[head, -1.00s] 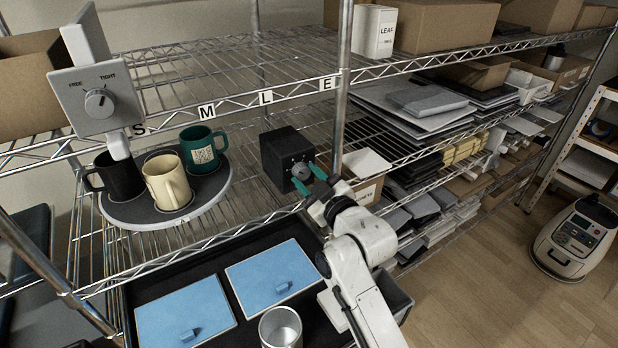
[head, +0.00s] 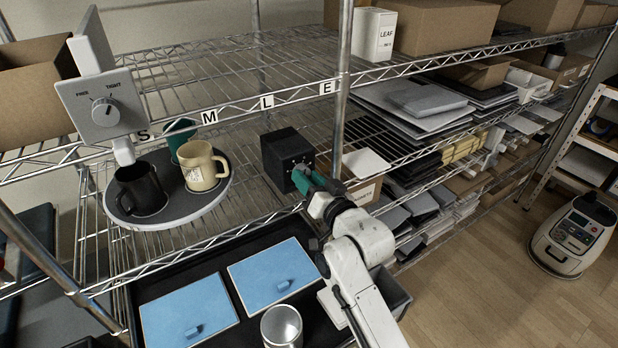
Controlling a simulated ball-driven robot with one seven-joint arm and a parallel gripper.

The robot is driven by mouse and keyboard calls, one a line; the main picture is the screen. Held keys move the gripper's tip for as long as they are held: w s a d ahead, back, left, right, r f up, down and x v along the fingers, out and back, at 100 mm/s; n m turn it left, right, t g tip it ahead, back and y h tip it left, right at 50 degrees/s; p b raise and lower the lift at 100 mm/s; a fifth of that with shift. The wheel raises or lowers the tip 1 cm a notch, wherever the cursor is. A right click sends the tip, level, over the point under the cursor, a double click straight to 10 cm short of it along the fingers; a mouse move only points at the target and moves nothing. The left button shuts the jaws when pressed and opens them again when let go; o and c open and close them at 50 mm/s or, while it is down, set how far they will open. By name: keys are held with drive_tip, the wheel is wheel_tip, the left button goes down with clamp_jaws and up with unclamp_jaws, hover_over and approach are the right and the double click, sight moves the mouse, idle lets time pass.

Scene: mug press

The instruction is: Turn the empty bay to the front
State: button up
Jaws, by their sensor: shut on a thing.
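A round grey turntable (head: 180,214) sits on the wire shelf at the left. A black mug (head: 141,190) stands at its front left, a cream mug (head: 203,168) at its right, and a teal mug (head: 179,133) at the back, partly hidden by the cream mug. I cannot clearly make out the empty bay; the back left is partly covered by the black mug and the dial panel's post. A black box (head: 285,150) stands right of the turntable. My gripper (head: 306,177) is shut on the knob at the box's front; the teal fingers mostly hide the knob.
A grey panel (head: 82,109) with a FREE/TIGHT dial hangs over the turntable's left. Below are a black tray with two blue pads (head: 189,308) and a metal cup (head: 282,328). A shelf post (head: 343,90) stands close behind my gripper.

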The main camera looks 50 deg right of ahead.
drive_tip(key=shift+m+p, duration=0.35)
drive_tip(key=shift+m, duration=1.25)
drive_tip(key=o, duration=1.1)
drive_tip(key=shift+c, duration=0.2)
drive_tip(key=b+v, duration=0.2)
drive_tip(key=v, duration=0.8)
drive_tip(key=shift+s, duration=0.35)
